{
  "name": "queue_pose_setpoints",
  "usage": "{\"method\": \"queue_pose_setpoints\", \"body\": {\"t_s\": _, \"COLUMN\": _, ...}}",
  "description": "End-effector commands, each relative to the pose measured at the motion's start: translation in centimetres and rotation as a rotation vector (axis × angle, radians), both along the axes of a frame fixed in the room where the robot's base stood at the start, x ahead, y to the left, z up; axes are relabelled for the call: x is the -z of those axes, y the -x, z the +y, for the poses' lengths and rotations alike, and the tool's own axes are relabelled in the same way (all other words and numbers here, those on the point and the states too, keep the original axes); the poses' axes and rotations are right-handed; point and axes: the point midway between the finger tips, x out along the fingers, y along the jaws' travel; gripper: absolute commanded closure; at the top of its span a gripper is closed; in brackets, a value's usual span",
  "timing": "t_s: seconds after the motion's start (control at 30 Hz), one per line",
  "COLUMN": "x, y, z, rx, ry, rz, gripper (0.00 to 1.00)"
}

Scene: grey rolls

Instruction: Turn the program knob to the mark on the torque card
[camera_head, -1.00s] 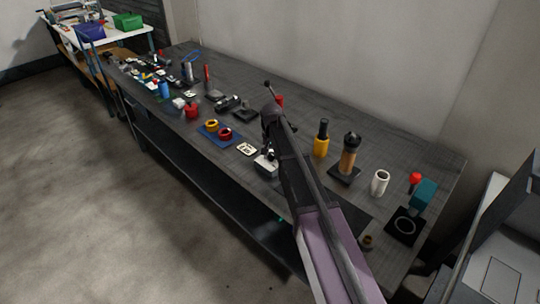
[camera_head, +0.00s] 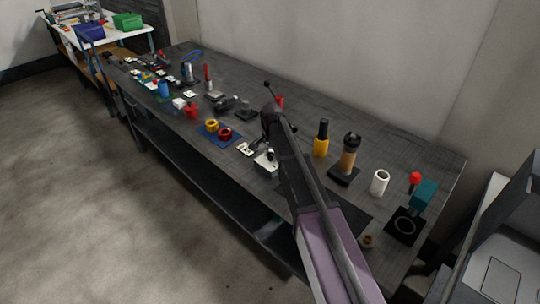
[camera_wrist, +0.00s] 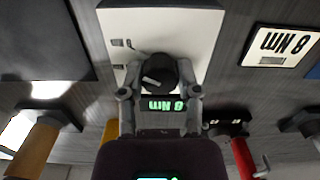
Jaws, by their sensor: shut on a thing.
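The program knob (camera_wrist: 160,70) is dark and round with a pale pointer bar. It sits on the pale panel of the torque unit (camera_wrist: 190,30) in the wrist view. My gripper (camera_wrist: 159,88) has one fingertip on each side of the knob and is shut on it. A green display (camera_wrist: 163,104) between the fingers reads 8 Nm upside down. The white torque card (camera_wrist: 281,46) at upper right also reads 8 Nm upside down. In the head view the unit (camera_head: 263,161) is partly hidden by my arm, and the card (camera_head: 246,148) lies left of it.
A yellow bottle (camera_head: 321,144), a tan cylinder on a black base (camera_head: 349,155) and a white roll (camera_head: 379,183) stand right of my arm. Yellow and red rolls (camera_head: 224,132) sit on a blue mat to the left. Many small items crowd the bench's far end.

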Motion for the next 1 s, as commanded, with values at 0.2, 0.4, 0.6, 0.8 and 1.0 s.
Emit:
{"method": "queue_pose_setpoints", "body": {"t_s": 0.2, "x": 0.06, "y": 0.34, "z": 0.02, "rx": -0.002, "ry": -0.001, "rz": 0.007, "gripper": 1.0}}
{"method": "queue_pose_setpoints", "body": {"t_s": 0.4, "x": 0.04, "y": 0.24, "z": 0.02, "rx": -0.002, "ry": 0.0, "rz": 0.005, "gripper": 0.22}}
{"method": "queue_pose_setpoints", "body": {"t_s": 0.6, "x": 0.02, "y": 0.12, "z": 0.03, "rx": -0.002, "ry": -0.001, "rz": 0.002, "gripper": 0.22}}
{"method": "queue_pose_setpoints", "body": {"t_s": 0.8, "x": 0.01, "y": 0.08, "z": 0.03, "rx": -0.002, "ry": 0.0, "rz": 0.001, "gripper": 0.22}}
{"method": "queue_pose_setpoints", "body": {"t_s": 1.0, "x": -0.49, "y": 0.05, "z": 0.03, "rx": -0.002, "ry": -0.001, "rz": 0.001, "gripper": 0.22}}
